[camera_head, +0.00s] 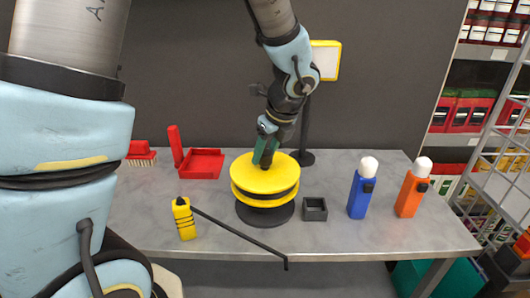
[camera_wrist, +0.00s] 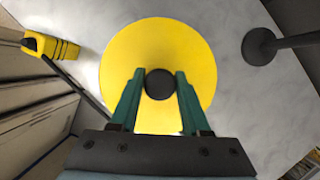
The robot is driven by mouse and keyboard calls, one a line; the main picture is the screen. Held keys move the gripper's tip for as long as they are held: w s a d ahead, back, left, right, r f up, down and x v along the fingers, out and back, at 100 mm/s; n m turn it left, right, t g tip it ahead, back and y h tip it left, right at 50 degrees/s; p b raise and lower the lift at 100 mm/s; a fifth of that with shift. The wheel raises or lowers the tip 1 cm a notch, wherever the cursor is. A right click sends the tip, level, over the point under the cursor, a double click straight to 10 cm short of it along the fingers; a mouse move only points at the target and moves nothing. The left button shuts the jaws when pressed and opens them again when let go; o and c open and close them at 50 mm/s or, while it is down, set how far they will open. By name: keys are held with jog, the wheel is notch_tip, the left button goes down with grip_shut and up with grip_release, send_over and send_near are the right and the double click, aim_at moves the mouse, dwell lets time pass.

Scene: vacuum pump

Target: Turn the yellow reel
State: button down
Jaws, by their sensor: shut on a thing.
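The yellow reel (camera_head: 250,178) stands upright on the grey table, on a dark round base. In the wrist view its round yellow top (camera_wrist: 160,45) fills the middle of the picture. A dark round knob (camera_wrist: 160,84) sits at its centre. My gripper (camera_head: 265,155) reaches down onto the top of the reel. In the wrist view the two green fingers of my gripper (camera_wrist: 159,86) lie on either side of the knob and are shut on it. In the head view the fingers mostly hide the knob.
A small dark box (camera_head: 314,209), a blue bottle (camera_head: 360,195) and an orange bottle (camera_head: 411,193) stand to the right. A red tray (camera_head: 202,164) is behind left. A black post (camera_head: 304,130) stands behind.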

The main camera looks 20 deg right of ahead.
jog(key=shift+c, duration=1.9)
grip_release()
jog(key=b+v, duration=0.1)
jog(key=v, duration=1)
jog(key=shift+f, duration=0.1)
jog(key=a+f+n+g, duration=0.1)
jog(key=a+f+n, duration=0.2)
jog(key=a+n, duration=0.6)
jog(key=w+a+f+n+h, duration=0.1)
jog(key=a+f+n, duration=0.3)
jog(key=a+n, duration=0.6)
jog(key=a+f+n+g, duration=0.1)
jog(key=a+f+n, duration=0.2)
jog(key=a+n, duration=0.6)
jog(key=n, duration=0.2)
jog(key=shift+w+a+f+n+g+h, duration=0.2)
jog(key=shift+w+f+n+g+h, duration=0.1)
jog(key=shift+w+n+h, duration=0.1)
